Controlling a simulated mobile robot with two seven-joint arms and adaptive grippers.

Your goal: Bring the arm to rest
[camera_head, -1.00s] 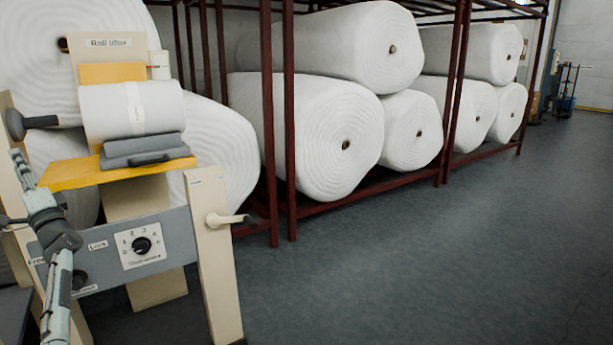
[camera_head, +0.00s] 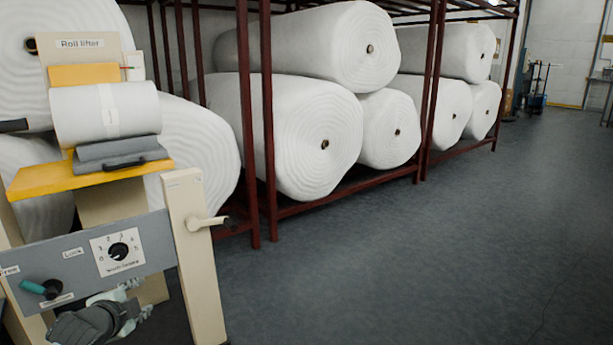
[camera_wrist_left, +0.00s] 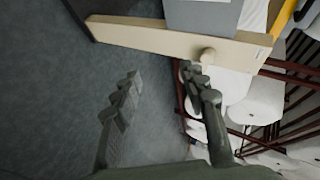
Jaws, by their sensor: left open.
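My left gripper (camera_head: 140,299) is low in the head view, in front of the lower part of the roll lifter (camera_head: 195,262). Its fingers point right and are apart, with nothing between them. In the left wrist view the two fingers (camera_wrist_left: 160,74) are spread over grey floor, with the lifter's cream post (camera_wrist_left: 150,36) beyond their tips. Whether the gripper touches the lifter cannot be told. My right gripper is not in view.
The lifter's grey panel (camera_head: 75,246) has a dial (camera_head: 118,251), and a side handle (camera_head: 208,222) sticks out right. A small white roll (camera_head: 85,112) lies on top. Big wadding rolls (camera_head: 305,140) fill a dark red rack (camera_head: 268,170). The floor (camera_head: 420,260) at right is clear.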

